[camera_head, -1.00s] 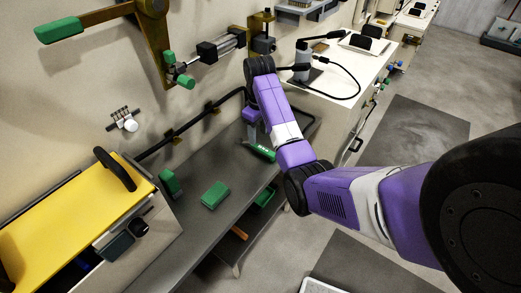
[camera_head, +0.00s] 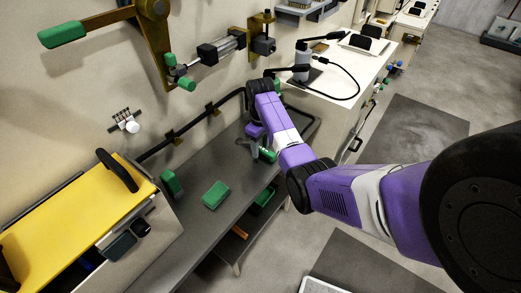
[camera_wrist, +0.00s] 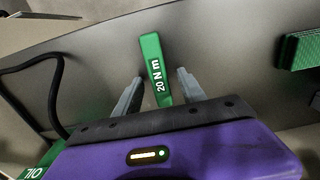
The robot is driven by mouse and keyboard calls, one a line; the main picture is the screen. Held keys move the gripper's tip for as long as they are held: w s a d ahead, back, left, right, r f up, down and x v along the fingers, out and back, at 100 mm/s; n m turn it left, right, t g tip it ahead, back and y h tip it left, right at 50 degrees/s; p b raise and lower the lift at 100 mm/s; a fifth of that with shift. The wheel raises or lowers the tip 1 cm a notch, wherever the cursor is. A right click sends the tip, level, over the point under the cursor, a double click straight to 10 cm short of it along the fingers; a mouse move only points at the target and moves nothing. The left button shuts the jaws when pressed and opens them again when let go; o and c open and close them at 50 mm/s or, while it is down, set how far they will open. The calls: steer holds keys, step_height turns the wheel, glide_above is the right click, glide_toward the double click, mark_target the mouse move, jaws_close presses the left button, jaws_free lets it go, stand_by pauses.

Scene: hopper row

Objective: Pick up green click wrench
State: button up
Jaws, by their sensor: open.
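The green click wrench (camera_wrist: 152,62) shows as a green handle marked "20 N m" in the wrist view, lying on the grey bench. Its lower end runs back between the two grey fingers of my gripper (camera_wrist: 160,78). The fingers are apart, one on each side of the handle, with gaps visible to both sides. In the head view a green end of the wrench (camera_head: 267,155) shows beside my gripper (camera_head: 255,146); my arm hides part of it. I cannot tell how high the fingers are above the bench.
A green block (camera_head: 216,195) and another green piece (camera_head: 171,183) lie on the grey bench (camera_head: 190,225), left of the wrench. A black pipe (camera_head: 180,136) runs along the wall. A yellow-topped unit (camera_head: 70,220) stands at the left. A green "OIL" item (camera_wrist: 35,172) shows at lower left.

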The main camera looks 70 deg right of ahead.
jaws_close()
steer(key=shift+r, duration=0.15)
